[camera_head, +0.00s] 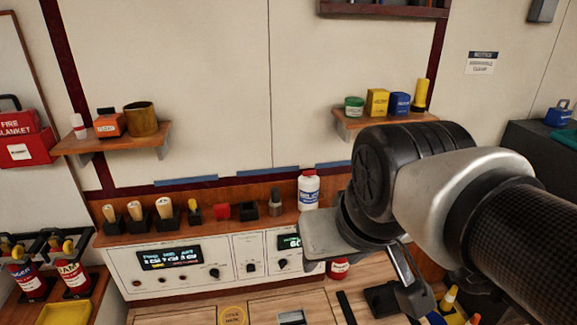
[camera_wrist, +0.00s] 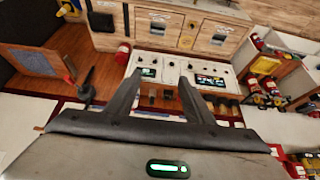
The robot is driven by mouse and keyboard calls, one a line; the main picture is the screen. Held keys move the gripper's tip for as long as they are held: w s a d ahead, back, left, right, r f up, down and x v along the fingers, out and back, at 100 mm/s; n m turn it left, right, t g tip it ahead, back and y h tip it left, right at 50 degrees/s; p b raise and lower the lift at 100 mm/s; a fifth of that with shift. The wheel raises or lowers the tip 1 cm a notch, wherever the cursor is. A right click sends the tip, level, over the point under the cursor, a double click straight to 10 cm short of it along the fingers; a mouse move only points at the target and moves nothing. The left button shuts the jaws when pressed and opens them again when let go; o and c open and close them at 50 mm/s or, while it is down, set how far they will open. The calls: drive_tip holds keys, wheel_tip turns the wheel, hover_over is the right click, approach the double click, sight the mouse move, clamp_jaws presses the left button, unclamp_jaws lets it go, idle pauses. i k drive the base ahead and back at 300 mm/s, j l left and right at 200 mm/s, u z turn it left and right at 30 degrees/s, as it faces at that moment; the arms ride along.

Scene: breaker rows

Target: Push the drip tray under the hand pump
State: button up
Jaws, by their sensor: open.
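A yellow tray (camera_head: 62,312) sits at the lower left edge of the head view, partly cut off by the frame, and may be the drip tray. Behind it two red containers (camera_head: 75,278) with labels stand in black holders with yellow tops. I cannot tell whether either is the hand pump. The red containers also show at the right of the wrist view (camera_wrist: 268,92). My gripper (camera_wrist: 160,98) is open and empty, its two fingers spread over the control panel area. In the head view it is at the right, well away from the yellow tray.
A white control panel (camera_head: 165,270) with displays and knobs runs along the wall. A ledge above it holds small black blocks and a white bottle (camera_head: 308,190). Wall shelves (camera_head: 115,143) hold tins and boxes. A cluttered counter with black and yellow items (camera_head: 447,300) lies below my arm.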

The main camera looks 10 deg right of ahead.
sight(381, 299)
drive_tip(key=k+l, duration=0.3)
drive_tip(key=l, duration=0.2)
drive_tip(key=k+l, duration=0.35)
drive_tip(key=l, duration=0.3)
drive_tip(key=i+l, duration=0.35)
drive_tip(key=l, duration=0.15)
drive_tip(key=i+l, duration=0.55)
